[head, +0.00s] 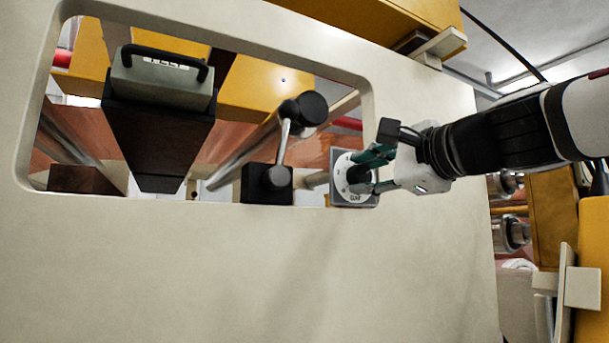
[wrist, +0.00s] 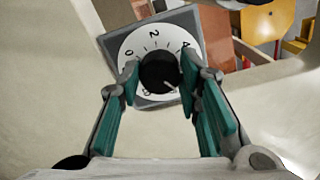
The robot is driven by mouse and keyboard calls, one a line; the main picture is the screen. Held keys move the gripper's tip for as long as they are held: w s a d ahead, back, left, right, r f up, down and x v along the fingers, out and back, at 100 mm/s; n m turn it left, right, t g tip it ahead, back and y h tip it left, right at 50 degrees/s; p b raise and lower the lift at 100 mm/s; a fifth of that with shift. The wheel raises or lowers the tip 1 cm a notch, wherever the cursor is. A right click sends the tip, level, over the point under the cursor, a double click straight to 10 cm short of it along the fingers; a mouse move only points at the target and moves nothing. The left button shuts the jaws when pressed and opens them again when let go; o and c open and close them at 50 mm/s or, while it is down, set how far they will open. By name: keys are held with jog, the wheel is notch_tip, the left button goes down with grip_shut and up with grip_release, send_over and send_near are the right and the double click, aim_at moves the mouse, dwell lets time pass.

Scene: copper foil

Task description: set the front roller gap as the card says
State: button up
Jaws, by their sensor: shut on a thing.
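A round white dial (head: 341,181) on a grey square plate sits at the lower right corner of the window in the cream panel. In the wrist view the dial (wrist: 195,42) shows the figures 0, 2 and 4, with other figures partly hidden. My gripper (head: 362,172) reaches it from the right. In the wrist view its teal fingers (wrist: 160,80) are shut on the black knob (wrist: 159,72) at the dial's centre. A light pointer mark on the knob sits at its lower right. No card can be made out.
The cream panel (head: 250,260) surrounds the window. Inside stand a lever with a black knob (head: 309,108) on a dark block (head: 262,186), and a grey counter box with a black handle (head: 163,75). Copper-coloured foil (head: 245,138) runs behind them. Yellow machine parts (head: 560,215) stand at right.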

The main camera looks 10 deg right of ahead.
jog(key=o, duration=1.1)
jog(key=shift+o, duration=0.2)
jog(key=v, duration=1.2)
